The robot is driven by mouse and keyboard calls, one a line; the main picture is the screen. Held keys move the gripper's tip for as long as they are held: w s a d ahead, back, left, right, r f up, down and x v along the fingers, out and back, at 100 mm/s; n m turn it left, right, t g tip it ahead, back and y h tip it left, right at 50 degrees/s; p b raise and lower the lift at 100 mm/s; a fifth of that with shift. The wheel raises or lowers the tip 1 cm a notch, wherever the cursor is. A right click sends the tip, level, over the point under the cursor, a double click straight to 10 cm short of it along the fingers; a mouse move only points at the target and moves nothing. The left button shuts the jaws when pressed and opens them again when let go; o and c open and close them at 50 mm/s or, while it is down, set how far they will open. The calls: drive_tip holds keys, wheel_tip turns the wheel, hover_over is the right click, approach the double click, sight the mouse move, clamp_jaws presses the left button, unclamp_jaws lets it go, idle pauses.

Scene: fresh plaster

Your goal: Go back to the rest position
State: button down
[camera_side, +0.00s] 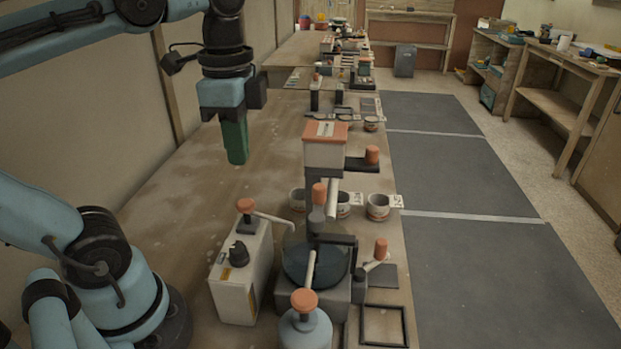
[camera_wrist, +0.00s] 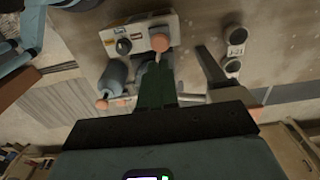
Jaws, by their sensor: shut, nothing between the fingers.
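My gripper (camera_side: 236,143) hangs above the bench (camera_side: 160,190), to the left of the apparatus, with its green fingers pointing down. The fingers are together and nothing shows between them. In the wrist view, the green fingers of my gripper (camera_wrist: 157,84) also show pressed together, with a white box with a black knob and an orange-capped lever (camera_wrist: 145,38) beyond them. That white box also stands upright on the bench in the side view (camera_side: 236,283). No rest marker shows in either view.
A device with a dark round plate (camera_side: 315,262) stands beside the box. A tall white box with an orange top (camera_side: 324,152) rises behind it. A blue-grey bottle (camera_side: 305,328) stands in front. The bench's left part is clear.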

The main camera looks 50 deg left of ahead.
drive_tip(key=w+d+f+n+t, duration=0.1)
drive_tip(key=w+f+n+t, duration=0.6)
drive_tip(key=f+n, duration=0.2)
drive_tip(key=shift+d+f, duration=0.2)
drive_tip(key=shift+f, duration=0.45)
